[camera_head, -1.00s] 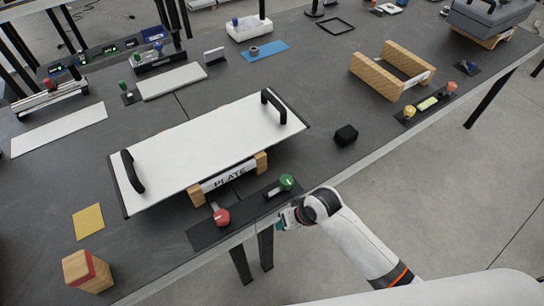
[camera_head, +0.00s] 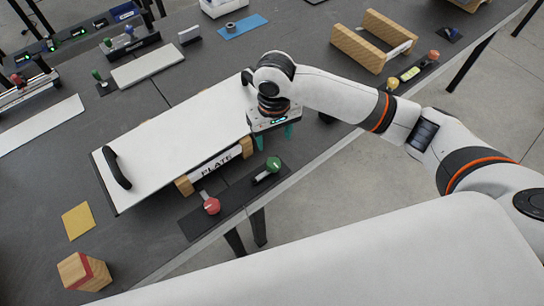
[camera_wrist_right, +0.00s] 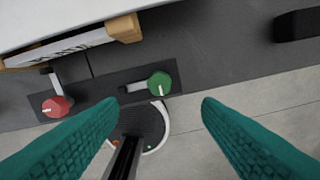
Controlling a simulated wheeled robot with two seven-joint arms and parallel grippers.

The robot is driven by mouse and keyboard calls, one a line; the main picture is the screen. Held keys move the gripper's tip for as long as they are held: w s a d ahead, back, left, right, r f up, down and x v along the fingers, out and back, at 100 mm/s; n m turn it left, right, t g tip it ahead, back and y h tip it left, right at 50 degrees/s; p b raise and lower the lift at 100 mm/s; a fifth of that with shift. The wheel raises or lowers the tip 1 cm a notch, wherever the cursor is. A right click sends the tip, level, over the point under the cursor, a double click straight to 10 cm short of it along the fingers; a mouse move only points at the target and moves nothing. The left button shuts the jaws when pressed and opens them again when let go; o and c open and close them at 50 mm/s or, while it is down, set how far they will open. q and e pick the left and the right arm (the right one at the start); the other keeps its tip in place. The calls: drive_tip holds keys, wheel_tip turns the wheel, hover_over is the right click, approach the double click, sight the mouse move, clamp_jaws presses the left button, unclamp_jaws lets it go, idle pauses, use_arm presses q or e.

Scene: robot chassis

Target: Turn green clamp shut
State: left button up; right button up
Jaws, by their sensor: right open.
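The green clamp (camera_head: 273,164) has a round green knob with a white mark. It sits on a dark base strip near the table's front edge, and also shows in the right wrist view (camera_wrist_right: 160,84). A red clamp (camera_head: 211,205) is on the same strip to its left, and at the left in the wrist view (camera_wrist_right: 56,106). My right gripper (camera_head: 274,137) is above the table, just behind the green knob and apart from it. Its teal fingers are spread and empty in the wrist view (camera_wrist_right: 160,108). My left gripper is not in view.
A white plate (camera_head: 180,130) with black handles rests on wooden blocks behind the clamps, labelled PLATE. My right arm hides its right end. A yellow square (camera_head: 78,221) and a wooden block (camera_head: 84,271) lie left. Another wooden cradle (camera_head: 372,42) stands at the back right.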

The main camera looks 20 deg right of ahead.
sight(274, 162)
wheel_tip(274, 162, down, 12)
drive_tip(key=shift+r, duration=0.1)
drive_tip(key=shift+s, duration=0.1)
drive_tip(key=shift+c, duration=0.2)
